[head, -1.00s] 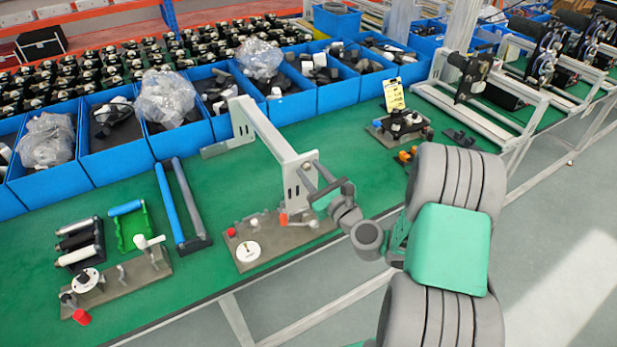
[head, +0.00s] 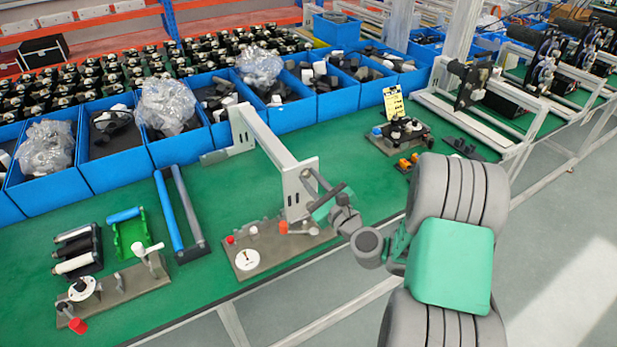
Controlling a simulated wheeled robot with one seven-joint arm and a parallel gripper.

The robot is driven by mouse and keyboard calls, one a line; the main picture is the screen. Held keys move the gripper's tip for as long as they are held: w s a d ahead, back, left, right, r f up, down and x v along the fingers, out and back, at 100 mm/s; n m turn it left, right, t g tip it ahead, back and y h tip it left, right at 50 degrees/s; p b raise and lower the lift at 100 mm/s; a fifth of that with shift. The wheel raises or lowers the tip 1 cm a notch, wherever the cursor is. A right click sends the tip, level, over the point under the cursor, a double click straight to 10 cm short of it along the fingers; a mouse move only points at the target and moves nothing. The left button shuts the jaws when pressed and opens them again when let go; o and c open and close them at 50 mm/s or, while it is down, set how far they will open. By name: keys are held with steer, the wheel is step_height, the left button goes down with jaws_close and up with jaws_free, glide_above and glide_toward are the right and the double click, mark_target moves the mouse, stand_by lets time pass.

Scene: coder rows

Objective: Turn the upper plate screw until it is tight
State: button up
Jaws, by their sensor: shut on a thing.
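A white metal frame (head: 268,142) stands on the green bench, with an upright end plate (head: 299,187) at its near right end. The plate has small dark holes and slots. My gripper (head: 314,191) is at the right side of this plate, at its upper part, with its dark fingers shut. The upper plate screw between the fingers is too small and too covered to make out. I cannot see how far the screw is in. The plate stands upright on a grey base fixture (head: 290,243) with a red-orange clamp tip (head: 284,227) by its foot.
A white dial (head: 246,259) and a red knob (head: 230,239) sit on the base fixture. Another fixture (head: 125,285) and blue rollers (head: 168,212) lie to the left. Blue bins (head: 113,150) line the back.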

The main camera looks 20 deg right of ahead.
jaws_close()
steer(key=o, duration=0.7)
jaws_free()
steer(key=shift+v, duration=0.8)
steer(key=v, duration=0.3)
steer(key=shift+s+b, duration=0.2)
steer(key=shift+b, duration=0.15)
